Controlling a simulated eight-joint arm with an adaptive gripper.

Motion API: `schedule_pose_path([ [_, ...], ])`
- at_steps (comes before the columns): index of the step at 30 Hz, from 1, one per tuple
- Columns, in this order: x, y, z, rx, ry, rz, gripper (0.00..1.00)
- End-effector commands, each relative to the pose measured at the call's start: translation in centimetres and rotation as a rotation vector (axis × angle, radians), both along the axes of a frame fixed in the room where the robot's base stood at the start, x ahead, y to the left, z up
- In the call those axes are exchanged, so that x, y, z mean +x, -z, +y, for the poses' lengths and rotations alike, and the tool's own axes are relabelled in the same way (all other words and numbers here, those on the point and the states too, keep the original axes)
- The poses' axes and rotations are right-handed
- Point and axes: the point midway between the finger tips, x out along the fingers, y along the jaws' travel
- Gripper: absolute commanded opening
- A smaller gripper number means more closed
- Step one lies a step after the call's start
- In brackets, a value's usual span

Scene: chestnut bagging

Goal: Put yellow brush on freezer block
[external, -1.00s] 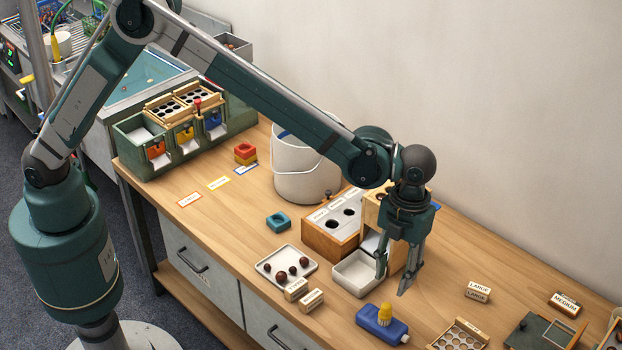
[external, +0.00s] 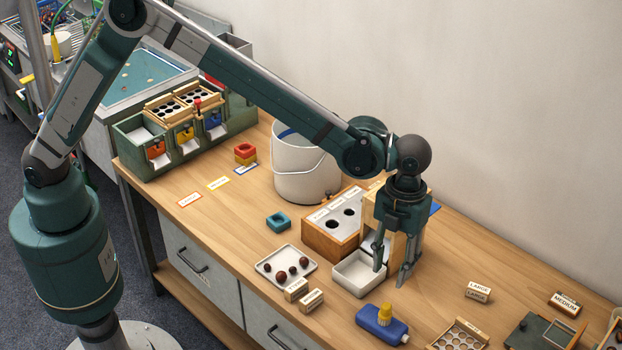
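The blue freezer block (external: 372,323) lies flat near the front edge of the bench, with a white cap at its right end. The small yellow brush (external: 385,312) stands upright and appears to rest on top of the block. My gripper (external: 391,276) hangs above the bench, behind the block and brush and clear of both. The lower part of the brush against the block is too small to see in detail.
A white empty tray (external: 357,284) lies just left of my gripper, beside a wooden box with holes (external: 326,236). A tray of chestnuts (external: 269,283) and small labelled blocks (external: 312,300) lie further left. A holed wooden board (external: 457,345) is right of the block.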

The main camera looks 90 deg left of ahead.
Motion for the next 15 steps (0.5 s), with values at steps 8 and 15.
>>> schedule_pose_path([
  [8, -2.6, -4.6, 2.2, 0.002, -0.158, -0.034, 0.35],
  [15, -5.5, -8.7, 4.5, -0.002, -0.324, -0.068, 0.35],
])
